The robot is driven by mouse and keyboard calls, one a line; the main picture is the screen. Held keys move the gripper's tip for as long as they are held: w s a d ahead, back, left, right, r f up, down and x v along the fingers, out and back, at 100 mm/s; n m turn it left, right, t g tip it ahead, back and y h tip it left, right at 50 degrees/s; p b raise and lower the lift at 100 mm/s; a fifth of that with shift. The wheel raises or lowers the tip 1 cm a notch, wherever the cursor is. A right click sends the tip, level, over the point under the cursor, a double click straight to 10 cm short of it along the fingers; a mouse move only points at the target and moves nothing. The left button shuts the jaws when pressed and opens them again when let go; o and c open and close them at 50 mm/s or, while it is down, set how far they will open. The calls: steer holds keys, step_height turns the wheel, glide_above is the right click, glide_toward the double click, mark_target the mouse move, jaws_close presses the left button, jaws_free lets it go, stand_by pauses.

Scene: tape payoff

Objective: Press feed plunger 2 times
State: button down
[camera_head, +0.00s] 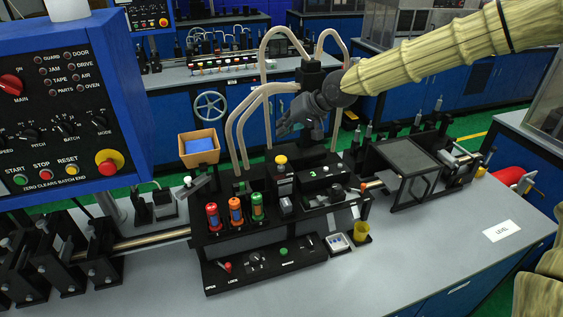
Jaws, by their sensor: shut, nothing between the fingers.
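A yellow-topped knob (281,160) stands on a black block at the back of the black machine (225,237) on the grey bench. I cannot tell for sure that it is the feed plunger, as no label is legible there. My gripper (283,131) is shut and empty. In the picture it is just above the yellow knob, apart from it, and its fingers point down to the left. My arm reaches in from the upper right.
Red (212,217), orange (236,211) and green (257,206) cylinders stand upright on the machine. Pale curved hoses (243,115) rise behind it. A blue control panel (65,110) fills the left. The front right of the bench is mostly clear.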

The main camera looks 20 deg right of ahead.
mark_target(281, 160)
steer(key=shift+s+f+b, duration=0.25)
steer(key=shift+f+b, duration=0.1)
steer(key=shift+f, duration=0.15)
steer(key=shift+s+f+b, duration=0.2)
steer(key=shift+f+b, duration=0.1)
steer(key=shift+f, duration=0.15)
steer(key=f, duration=0.1)
steer(key=w+f+b, duration=0.1)
steer(key=shift+a+f, duration=0.1)
steer(key=shift+f, duration=0.2)
steer(key=shift+w+f, duration=0.1)
steer(key=shift+f, duration=0.25)
steer(key=shift+s+b, duration=0.3)
steer(key=shift+s, duration=0.1)
steer(key=shift+w+f, duration=0.2)
steer(key=shift+w, duration=0.05)
steer(key=shift+s+r, duration=0.1)
steer(key=shift+s, duration=0.05)
steer(key=shift+f, duration=0.2)
